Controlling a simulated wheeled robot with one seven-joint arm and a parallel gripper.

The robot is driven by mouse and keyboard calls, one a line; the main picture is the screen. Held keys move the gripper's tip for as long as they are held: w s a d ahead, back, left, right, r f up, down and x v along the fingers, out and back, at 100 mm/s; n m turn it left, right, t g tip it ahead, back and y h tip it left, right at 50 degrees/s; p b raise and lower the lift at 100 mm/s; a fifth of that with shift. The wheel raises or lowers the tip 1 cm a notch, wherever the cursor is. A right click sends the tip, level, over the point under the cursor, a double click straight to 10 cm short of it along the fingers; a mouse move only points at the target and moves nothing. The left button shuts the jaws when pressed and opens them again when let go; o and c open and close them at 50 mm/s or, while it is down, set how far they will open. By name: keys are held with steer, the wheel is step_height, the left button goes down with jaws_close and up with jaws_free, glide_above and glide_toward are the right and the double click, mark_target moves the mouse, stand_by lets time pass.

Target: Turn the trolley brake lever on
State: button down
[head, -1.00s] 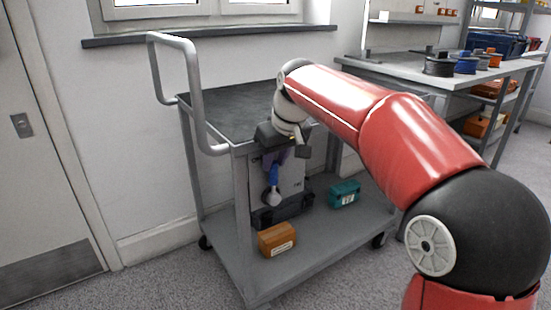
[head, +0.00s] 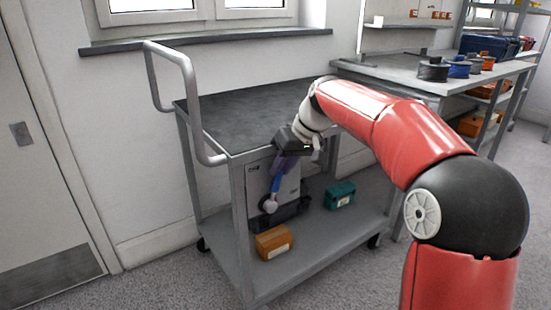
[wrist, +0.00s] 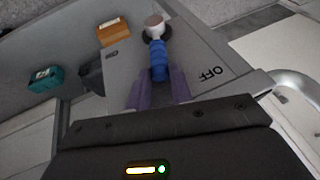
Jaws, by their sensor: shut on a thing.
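The brake lever has a blue grip (head: 275,184) and a pale round hub (head: 269,206) on a light grey panel (head: 290,188) at the trolley's (head: 241,215) end. My gripper (head: 280,166) is around the upper part of the blue grip, which leans up and slightly right. In the wrist view, the purple fingers of my gripper (wrist: 158,84) are on both sides of the blue grip (wrist: 158,62), with the hub (wrist: 154,24) beyond. The OFF label (wrist: 210,72) is right of the lever there; a smaller mark (wrist: 111,52) on the left is unreadable. The fingers hide the grip's end.
An orange-brown box (head: 274,242) and a teal box (head: 339,195) sit on the trolley's lower shelf. The trolley's tube handle (head: 189,90) rises at the left. A workbench (head: 405,72) with spools stands at the right, a door (head: 35,170) at the left.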

steer(key=w+d+f+g+y+p, duration=0.1)
steer(key=w+d+y+p, duration=0.1)
steer(key=d+y, duration=0.1)
steer(key=w+d+f+m+g+y+p, duration=0.1)
steer(key=p, duration=0.1)
steer(key=shift+d+f+g+y, duration=0.15)
steer(key=shift+f+g+y, duration=0.15)
steer(key=shift+w+d+f+m+g+y+p, duration=0.3)
steer(key=shift+d+f+g+y+p, duration=0.15)
steer(key=shift+f+y, duration=0.3)
steer(key=shift+w+d+f+m+g+y+p, duration=0.2)
steer(key=shift+w+d+f+g+y+p, duration=0.15)
steer(key=shift+f+y, duration=0.35)
steer(key=shift+f, duration=0.1)
steer(key=c, duration=1.2)
jaws_free()
steer(key=shift+c, duration=0.2)
steer(key=shift+d, duration=0.15)
glide_toward(300, 168)
steer(key=shift+s+a+f, duration=0.25)
steer(key=shift+s+f, duration=0.8)
steer(key=shift+s, duration=0.2)
